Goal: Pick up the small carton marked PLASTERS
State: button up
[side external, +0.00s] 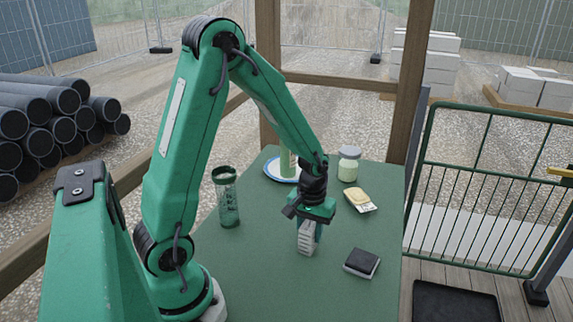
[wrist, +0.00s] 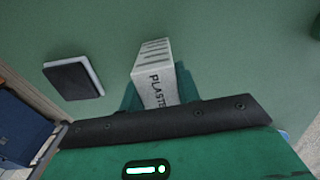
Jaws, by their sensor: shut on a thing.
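The small white carton (side external: 306,241) is between the fingers of my gripper (side external: 314,230), over the green table. In the wrist view the carton (wrist: 153,62) shows dark lettering that begins PLASTE, with the rest hidden at my gripper (wrist: 158,95). The green fingers are shut on its two sides, and its far end sticks out beyond them. I cannot tell whether its underside touches the table.
On the green table (side external: 240,265), a black-topped white block (side external: 362,263) lies right of the carton. Behind are a lidded jar (side external: 348,165), a yellow item on a card (side external: 357,197) and a blue-rimmed plate (side external: 272,170).

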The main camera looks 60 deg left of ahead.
aim_at(311, 224)
jog(key=shift+r, duration=0.2)
jog(key=shift+r, duration=0.5)
notch_tip(311, 224, up, 3)
jog(key=shift+f, duration=0.1)
jog(key=s+d+r, duration=0.4)
jog(key=d+r, duration=0.2)
jog(key=d, duration=0.5)
jog(key=shift+r, duration=0.4)
jog(key=shift+w+a, duration=0.15)
